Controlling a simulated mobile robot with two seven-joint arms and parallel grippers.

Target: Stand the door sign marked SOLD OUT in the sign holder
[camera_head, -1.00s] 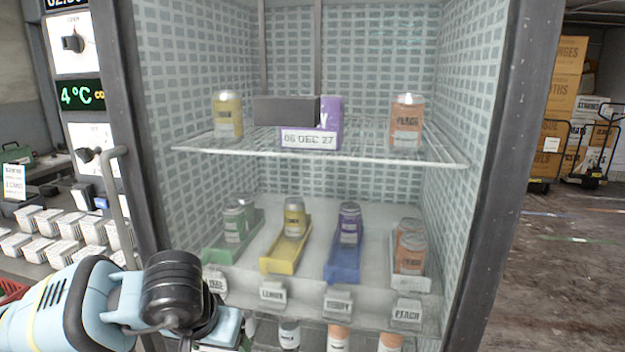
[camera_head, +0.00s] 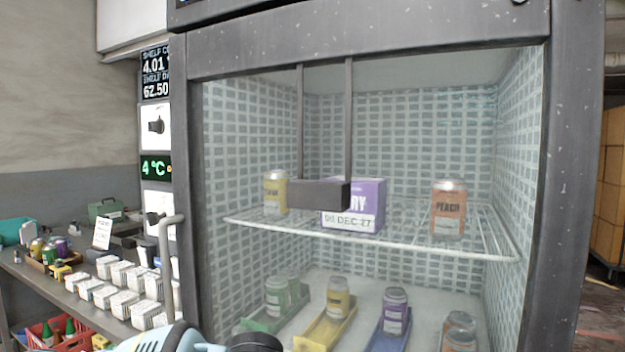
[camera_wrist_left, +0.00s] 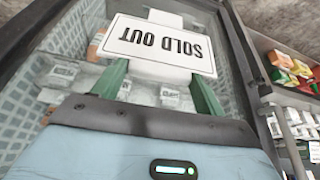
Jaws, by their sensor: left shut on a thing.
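The white door sign marked SOLD OUT (camera_wrist_left: 160,45) is in the left wrist view, its print upside down there. In the head view only a bit of my left arm shows at the bottom edge; the sign and fingers are out of that view. A dark grey trough (camera_head: 318,194), which looks like the sign holder, hangs on two dark straps from the top frame of the glass-fronted cooler (camera_head: 400,130). No sign shows in it. My right gripper is not in view.
Behind the glass, cans and a purple box (camera_head: 366,200) stand on a wire shelf (camera_head: 480,245), with more cans in coloured trays below. A door handle (camera_head: 172,222) juts out at the left.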

